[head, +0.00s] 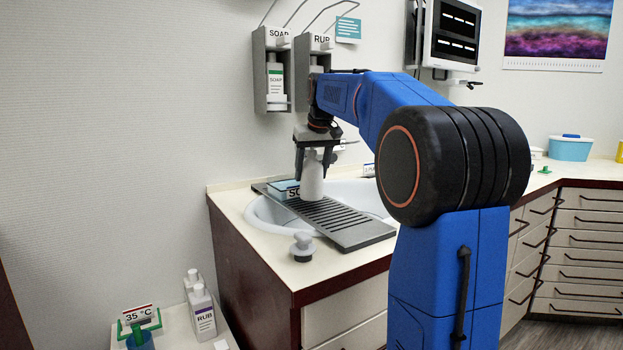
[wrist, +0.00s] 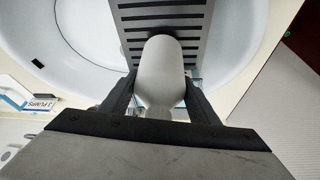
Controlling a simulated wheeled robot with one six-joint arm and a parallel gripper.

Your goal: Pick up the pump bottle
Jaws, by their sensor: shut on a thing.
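The pump bottle (head: 312,180) is a plain pale grey-white bottle at the dark slatted rack (head: 362,233) across the sink. My gripper (head: 316,160) comes down on it from above, with one finger on each side, and is shut on its upper part. In the wrist view the bottle (wrist: 160,75) lies between the two fingers of my gripper (wrist: 160,105), its rounded body over the slats. The bottle looks upright. I cannot tell whether its base touches the rack. Its top is hidden by my gripper.
A blue box labelled SO (head: 285,189) sits behind the bottle. A grey knob-like part (head: 302,247) stands on the counter's front. Wall holders marked SOAP (head: 274,75) and RUB (head: 314,62) hang above. White RUB bottles (head: 202,312) stand low at left. The sink (head: 262,212) lies under the rack.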

